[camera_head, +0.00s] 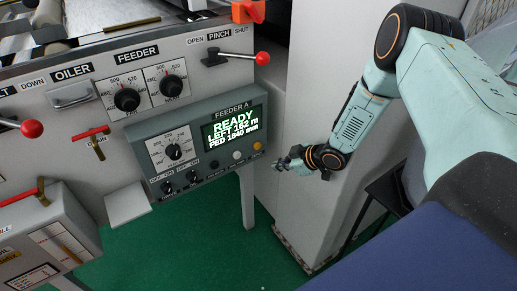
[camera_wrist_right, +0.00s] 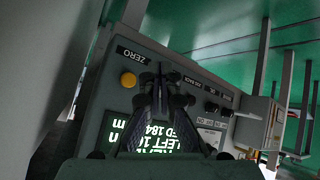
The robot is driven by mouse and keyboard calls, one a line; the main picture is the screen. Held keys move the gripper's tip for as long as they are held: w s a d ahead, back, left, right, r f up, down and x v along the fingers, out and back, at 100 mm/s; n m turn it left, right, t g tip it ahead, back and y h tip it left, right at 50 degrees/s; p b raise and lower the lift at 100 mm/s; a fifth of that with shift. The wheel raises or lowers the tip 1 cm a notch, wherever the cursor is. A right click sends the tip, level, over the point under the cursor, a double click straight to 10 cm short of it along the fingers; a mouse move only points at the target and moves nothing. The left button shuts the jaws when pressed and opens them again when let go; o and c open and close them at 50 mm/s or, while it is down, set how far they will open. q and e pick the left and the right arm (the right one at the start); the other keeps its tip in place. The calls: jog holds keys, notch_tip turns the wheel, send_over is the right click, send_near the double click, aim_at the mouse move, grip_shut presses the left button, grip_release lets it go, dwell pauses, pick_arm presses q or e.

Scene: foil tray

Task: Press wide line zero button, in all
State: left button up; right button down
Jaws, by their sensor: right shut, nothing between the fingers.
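The FEEDER A box (camera_head: 135,146) carries a lit green-on-black display (camera_head: 234,126) reading READY, LEFT 184 m and what looks like FED 1840 mm. Below the display are a black button (camera_head: 214,164), a white button (camera_head: 237,155) and a yellow-orange button (camera_head: 257,146). In the right wrist view the yellow button (camera_wrist_right: 128,79) sits beside a ZERO label (camera_wrist_right: 129,54). My right gripper (camera_head: 281,164) is shut and empty, right of and slightly below the yellow button, apparently apart from it. In the wrist view its fingers (camera_wrist_right: 160,72) cover part of the panel beside that button. My left gripper is out of view.
Knobs (camera_head: 174,151) and toggles share the box front. A red-knobbed PINCH lever (camera_head: 262,58) projects above the box. A pale machine column (camera_head: 315,110) stands behind my right arm. A grey leg (camera_head: 247,200) stands under the box, over green floor.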

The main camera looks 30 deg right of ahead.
aim_at(257, 146)
jog(key=w+b, duration=0.3)
jog(key=w, duration=0.4)
jog(key=shift+a, duration=0.3)
jog(key=shift+w, duration=0.1)
dwell(1.1)
jog(key=shift+w, duration=0.35)
jog(key=shift+w, duration=0.5)
dwell(0.6)
jog(key=shift+s+p, duration=0.3)
jog(key=shift+s, duration=0.6)
